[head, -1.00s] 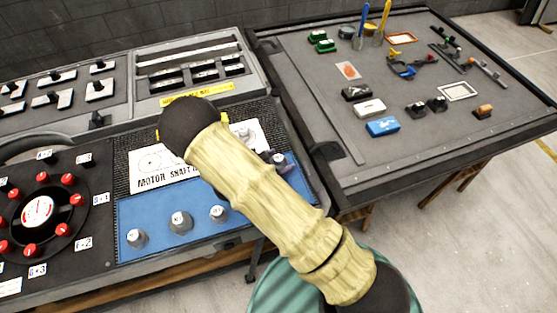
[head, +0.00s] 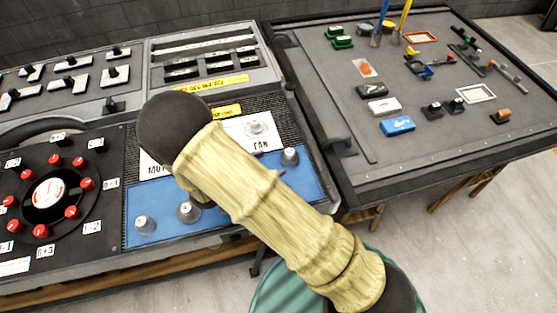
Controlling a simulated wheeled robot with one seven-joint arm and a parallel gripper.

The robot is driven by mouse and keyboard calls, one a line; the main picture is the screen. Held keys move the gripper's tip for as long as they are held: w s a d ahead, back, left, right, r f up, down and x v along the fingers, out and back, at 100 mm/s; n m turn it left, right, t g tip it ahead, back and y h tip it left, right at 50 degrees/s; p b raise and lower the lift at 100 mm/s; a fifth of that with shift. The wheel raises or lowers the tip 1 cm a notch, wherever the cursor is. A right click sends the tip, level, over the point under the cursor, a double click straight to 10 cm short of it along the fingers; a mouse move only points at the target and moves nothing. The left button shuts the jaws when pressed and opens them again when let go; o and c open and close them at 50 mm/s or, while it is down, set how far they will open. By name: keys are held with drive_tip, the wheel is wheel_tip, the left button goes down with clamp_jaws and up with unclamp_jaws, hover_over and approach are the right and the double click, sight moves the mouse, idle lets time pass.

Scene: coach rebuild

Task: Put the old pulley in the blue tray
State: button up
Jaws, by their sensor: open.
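The blue tray (head: 306,184) is a flat blue area on the front of the console. Grey pulley-like pieces stand on it: one at the left (head: 145,225), one beside it (head: 187,212) and one at the upper right (head: 290,157). Another grey piece (head: 257,129) sits on the white panel marked FAN, behind the tray. I cannot tell which of them is the old pulley. My arm crosses in front of the tray's middle and hides part of it and part of the white panel. My gripper is hidden behind the arm.
A round dial with red knobs (head: 47,195) is at the left. Switch blocks (head: 210,65) line the console's back. A dark table (head: 345,100) at the right holds small tools, blocks and a blue box (head: 397,125).

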drive_tip(key=shift+v, duration=1)
drive_tip(key=shift+w, duration=0.1)
drive_tip(key=d+m+g, duration=0.1)
drive_tip(key=d, duration=0.1)
drive_tip(key=d+r+m+g, duration=0.1)
drive_tip(key=d+m+g, duration=0.1)
drive_tip(key=s+d+r+m+g, duration=0.1)
drive_tip(key=d+m, duration=0.1)
drive_tip(key=shift+s+d, duration=0.1)
drive_tip(key=shift+d, duration=0.25)
drive_tip(key=s+d+r+m+g+y, duration=0.1)
drive_tip(key=s+d+r+m+y, duration=0.2)
drive_tip(key=m, duration=0.7)
drive_tip(key=s+d+r+m+g+y, duration=0.1)
drive_tip(key=s+d+r+m+y, duration=0.2)
drive_tip(key=d+r+m+y, duration=0.4)
drive_tip(key=d+r+m, duration=0.1)
drive_tip(key=d+m, duration=0.2)
drive_tip(key=m, duration=0.1)
drive_tip(key=shift+s+d+m+g, duration=0.25)
drive_tip(key=shift+m+g, duration=0.05)
